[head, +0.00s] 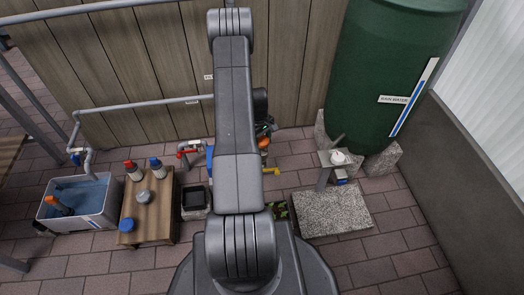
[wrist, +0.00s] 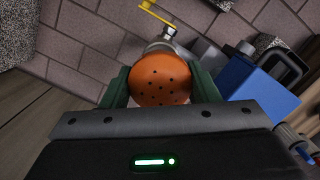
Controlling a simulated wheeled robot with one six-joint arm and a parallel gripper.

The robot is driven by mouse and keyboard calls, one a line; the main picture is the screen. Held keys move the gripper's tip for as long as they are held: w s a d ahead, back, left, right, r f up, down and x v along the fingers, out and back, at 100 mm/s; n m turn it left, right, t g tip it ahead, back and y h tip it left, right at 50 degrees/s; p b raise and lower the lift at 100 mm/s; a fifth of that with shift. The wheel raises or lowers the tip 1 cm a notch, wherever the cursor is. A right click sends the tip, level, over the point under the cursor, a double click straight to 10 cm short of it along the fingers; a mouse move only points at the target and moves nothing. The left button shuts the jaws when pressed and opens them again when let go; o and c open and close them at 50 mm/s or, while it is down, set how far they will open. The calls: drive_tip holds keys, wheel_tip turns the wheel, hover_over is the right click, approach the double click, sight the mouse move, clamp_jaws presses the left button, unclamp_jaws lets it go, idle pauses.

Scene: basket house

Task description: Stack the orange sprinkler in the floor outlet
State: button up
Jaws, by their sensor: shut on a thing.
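The orange sprinkler (wrist: 160,80), a round head with small dark holes, is between the two green fingers of my gripper (wrist: 157,88) in the wrist view. My gripper is shut on it. In the head view a bit of the sprinkler (head: 263,143) shows just right of my arm, which hides most of the gripper. A metal pipe fitting with a yellow handle (wrist: 155,13) stands just beyond the sprinkler in the wrist view. The yellow handle also shows in the head view (head: 271,171). This may be the floor outlet; its opening is hidden or cannot be made out.
A blue box-like object (wrist: 255,92) lies close to the right of the gripper. In the head view, a wooden stand (head: 147,215) with bottles and a grey water tub (head: 75,222) are at left. A green rain barrel (head: 385,75) and a stone slab (head: 333,211) are at right.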

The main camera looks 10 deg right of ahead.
drive_tip(key=shift+f+b, duration=0.6)
drive_tip(key=shift+f, duration=1.6)
drive_tip(key=shift+f, duration=0.1)
drive_tip(key=shift+f+b, duration=0.3)
drive_tip(key=shift+b, duration=0.1)
drive_tip(key=o, duration=1)
drive_tip(key=shift+r, duration=0.1)
drive_tip(key=shift+r+p, duration=0.5)
drive_tip(key=shift+p, duration=0.1)
drive_tip(key=r+p, duration=0.1)
drive_tip(key=r, duration=0.2)
drive_tip(key=r+p, duration=0.1)
drive_tip(key=r, duration=0.3)
drive_tip(key=w+r+p, duration=0.1)
drive_tip(key=r, duration=0.3)
drive_tip(key=shift+w+a+r+p, duration=0.1)
drive_tip(key=shift+a+r+p, duration=0.2)
drive_tip(key=shift+a, duration=0.1)
drive_tip(key=shift+f, duration=0.15)
